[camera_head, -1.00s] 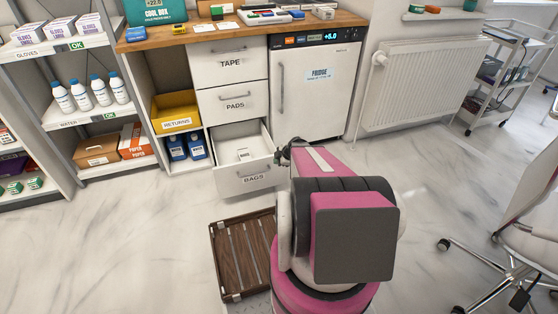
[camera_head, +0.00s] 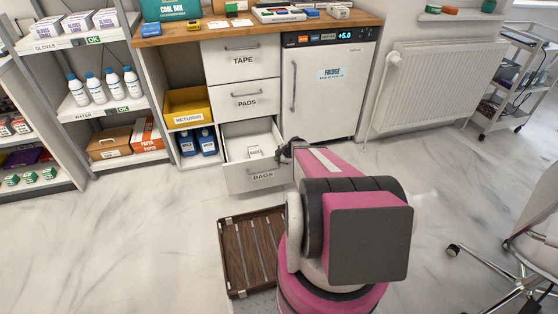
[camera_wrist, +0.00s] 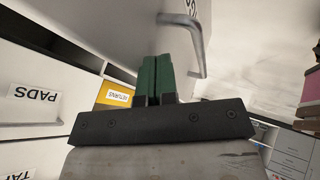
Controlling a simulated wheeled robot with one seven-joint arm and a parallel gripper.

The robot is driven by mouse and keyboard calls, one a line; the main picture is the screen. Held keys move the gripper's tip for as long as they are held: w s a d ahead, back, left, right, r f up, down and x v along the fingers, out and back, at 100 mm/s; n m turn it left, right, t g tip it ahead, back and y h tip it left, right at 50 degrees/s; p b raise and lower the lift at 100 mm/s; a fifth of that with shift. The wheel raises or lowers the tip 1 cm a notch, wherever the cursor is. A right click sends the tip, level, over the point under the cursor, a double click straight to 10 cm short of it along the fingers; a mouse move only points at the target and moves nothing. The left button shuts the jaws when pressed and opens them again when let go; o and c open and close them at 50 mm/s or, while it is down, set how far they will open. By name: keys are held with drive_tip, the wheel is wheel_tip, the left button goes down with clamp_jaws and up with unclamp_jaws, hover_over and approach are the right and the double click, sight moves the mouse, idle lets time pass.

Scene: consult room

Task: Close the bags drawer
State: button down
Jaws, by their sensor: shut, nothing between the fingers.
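The bags drawer (camera_head: 240,182) is the lowest of three in the cabinet and stands pulled out. A small white labelled pack (camera_head: 254,152) lies inside it. My gripper (camera_head: 284,153) is at the right end of its front in the head view. In the wrist view, the green fingertips (camera_wrist: 155,70) are together and empty. The drawer's front face (camera_wrist: 135,30) and bar handle (camera_wrist: 188,34) are close beyond them, with the handle to the right of the fingers. I cannot tell whether the fingers touch the drawer.
The pads drawer (camera_head: 225,103) and tape drawer (camera_head: 225,62) above are shut. The fridge (camera_head: 325,105) stands right of the cabinet. A slatted brown wooden tray or platform (camera_head: 222,245) lies on the floor before the drawer. Floor to the left is clear.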

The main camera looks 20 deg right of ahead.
drive_tip(key=shift+w, duration=0.1)
drive_tip(key=w, duration=3.2)
drive_tip(key=shift+w, duration=0.3)
drive_tip(key=shift+s, duration=0.1)
